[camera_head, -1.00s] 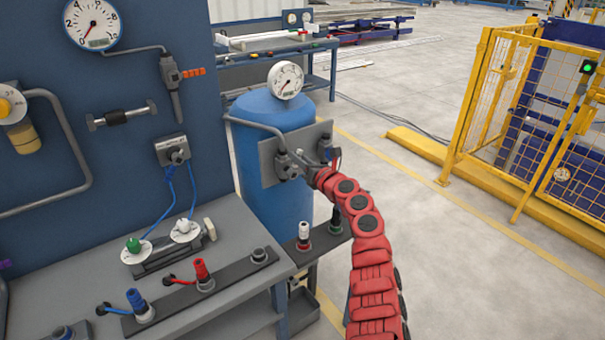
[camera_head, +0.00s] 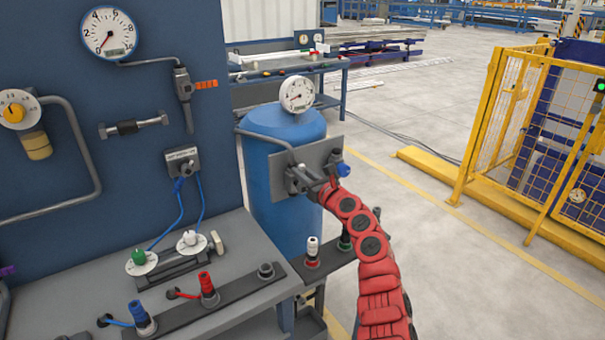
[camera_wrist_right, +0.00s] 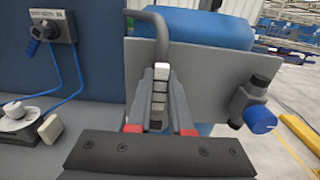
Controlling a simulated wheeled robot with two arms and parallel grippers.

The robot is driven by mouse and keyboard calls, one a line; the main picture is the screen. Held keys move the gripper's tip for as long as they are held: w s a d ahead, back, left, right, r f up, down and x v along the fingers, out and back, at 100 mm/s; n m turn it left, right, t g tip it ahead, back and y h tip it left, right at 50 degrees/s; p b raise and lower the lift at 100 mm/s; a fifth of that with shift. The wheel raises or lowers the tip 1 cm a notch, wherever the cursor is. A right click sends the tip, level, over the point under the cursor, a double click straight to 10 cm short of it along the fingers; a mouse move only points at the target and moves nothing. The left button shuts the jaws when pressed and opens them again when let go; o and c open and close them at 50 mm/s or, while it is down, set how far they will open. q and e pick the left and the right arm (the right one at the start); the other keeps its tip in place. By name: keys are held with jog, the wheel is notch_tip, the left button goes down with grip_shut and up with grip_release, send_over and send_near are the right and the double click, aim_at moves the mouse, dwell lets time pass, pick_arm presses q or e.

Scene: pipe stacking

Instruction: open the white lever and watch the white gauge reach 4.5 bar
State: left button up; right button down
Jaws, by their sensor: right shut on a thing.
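The white gauge (camera_head: 297,94) stands on top of the blue tank (camera_head: 277,200). Its needle points to the lower left; I cannot read the value. My right gripper (camera_head: 316,184) is at the grey plate (camera_head: 318,160) on the tank, by the valve fittings there. In the right wrist view my right gripper (camera_wrist_right: 160,105) is shut on a narrow upright lever (camera_wrist_right: 161,74) with a light top. It stands below a bent grey pipe, between the two fingers. In the head view the gripper hides most of this lever. My left gripper is not in view.
A blue knob (camera_head: 343,170) sits at the plate's right side. A bench (camera_head: 235,243) with several coloured fittings is at the left. Another gauge (camera_head: 108,33) hangs on the blue panel. A yellow fence (camera_head: 480,115) stands at the right, with open floor before it.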

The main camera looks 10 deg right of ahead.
jog(key=shift+f, duration=0.1)
jog(key=c, duration=0.8)
grip_release()
jog(key=p+v, duration=0.2)
jog(key=v, duration=1.5)
jog(key=shift+s, duration=0.15)
